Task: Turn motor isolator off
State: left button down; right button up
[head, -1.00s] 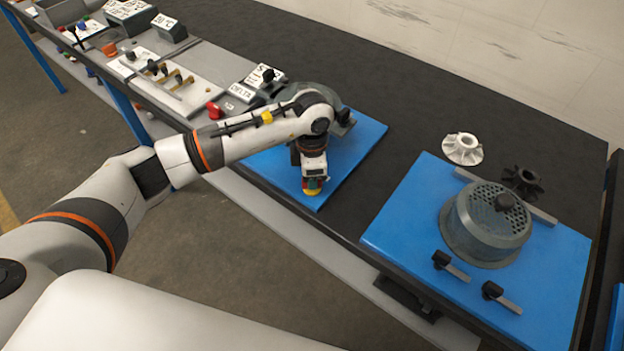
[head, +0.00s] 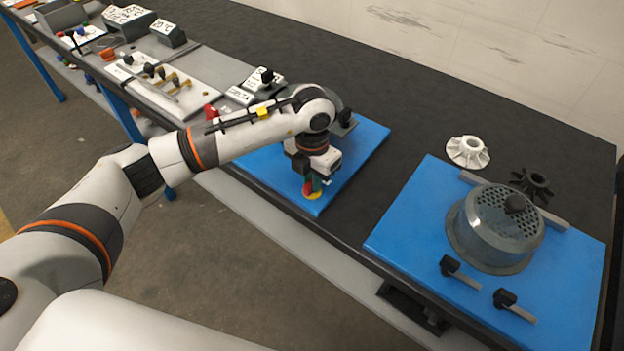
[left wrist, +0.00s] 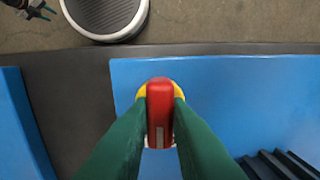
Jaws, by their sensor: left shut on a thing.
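The motor isolator shows as a red handle (left wrist: 160,112) on a yellow round base (left wrist: 142,92) in the left wrist view, set on a blue plate (left wrist: 230,90). In the head view the yellow base (head: 313,195) shows at the near edge of the blue plate (head: 362,152). My left gripper (head: 314,184) points down over it. In the left wrist view its green fingers (left wrist: 160,135) are on both sides of the red handle and shut on it. The handle lies along the picture's up-down direction. Any off or on marking is hidden.
To the right, a second blue plate (head: 400,222) carries a mesh-topped round guard (head: 492,228) and two black-knobbed clamps (head: 460,272). A white fan (head: 468,151) and a black fan (head: 532,184) lie behind. Label blocks and a panel (head: 165,80) stand at far left. Dark bench is bare behind.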

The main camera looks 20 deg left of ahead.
pick_arm(q)
jog(key=shift+w+r+n, duration=0.1)
jog(key=shift+n, duration=0.2)
jog(key=c, duration=1.4)
grip_release()
jog(key=shift+o, duration=0.2)
notch_tip(320, 180, up, 12)
jog(key=b, duration=0.2)
jog(key=shift+b, duration=0.35)
